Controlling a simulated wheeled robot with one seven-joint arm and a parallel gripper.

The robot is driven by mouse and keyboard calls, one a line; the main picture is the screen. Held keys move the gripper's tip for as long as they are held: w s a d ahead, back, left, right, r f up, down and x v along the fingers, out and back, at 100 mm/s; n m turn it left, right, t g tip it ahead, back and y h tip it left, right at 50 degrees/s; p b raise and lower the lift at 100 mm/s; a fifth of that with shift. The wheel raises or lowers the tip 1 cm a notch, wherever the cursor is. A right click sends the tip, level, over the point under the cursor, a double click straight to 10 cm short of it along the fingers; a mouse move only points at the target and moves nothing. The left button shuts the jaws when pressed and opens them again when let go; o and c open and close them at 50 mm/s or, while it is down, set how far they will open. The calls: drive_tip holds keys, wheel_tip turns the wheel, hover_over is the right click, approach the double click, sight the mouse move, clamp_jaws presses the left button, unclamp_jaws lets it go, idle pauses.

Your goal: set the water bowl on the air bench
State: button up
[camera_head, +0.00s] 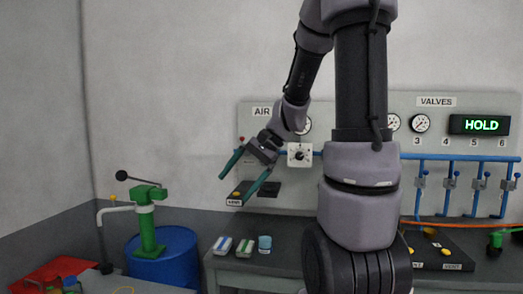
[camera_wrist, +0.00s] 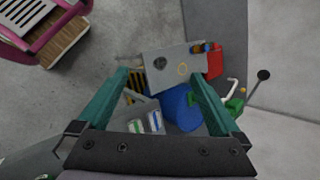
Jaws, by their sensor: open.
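My gripper (camera_head: 234,190) is open, its two teal fingers spread and nothing between them. It is in the air left of the AIR panel, above and in front of a grey bench (camera_head: 236,264) under the AIR sign. In the wrist view my gripper (camera_wrist: 157,74) points down from high up toward a grey table (camera_wrist: 175,80). I cannot pick out the water bowl for certain. A small blue round container (camera_head: 265,244) stands on the bench beside two small boxes. A dark round thing (camera_wrist: 160,63) shows on the grey table; I cannot tell what it is.
A blue barrel (camera_head: 175,250) with a green hand pump (camera_head: 147,222) stands left of the bench. A red item (camera_head: 50,273) is at lower left. The wall panel (camera_head: 355,108) carries gauges and blue pipes. A pink-framed cart (camera_wrist: 45,30) stands on open floor.

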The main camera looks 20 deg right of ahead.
drive_tip(key=s+d+r+n+t+h, duration=0.2)
drive_tip(key=s+r+n+t+h, duration=0.3)
drive_tip(key=s+r, duration=0.5)
drive_tip(key=shift+s+t+h, duration=0.3)
drive_tip(key=shift+s, duration=0.15)
drive_tip(key=shift+d, duration=0.15)
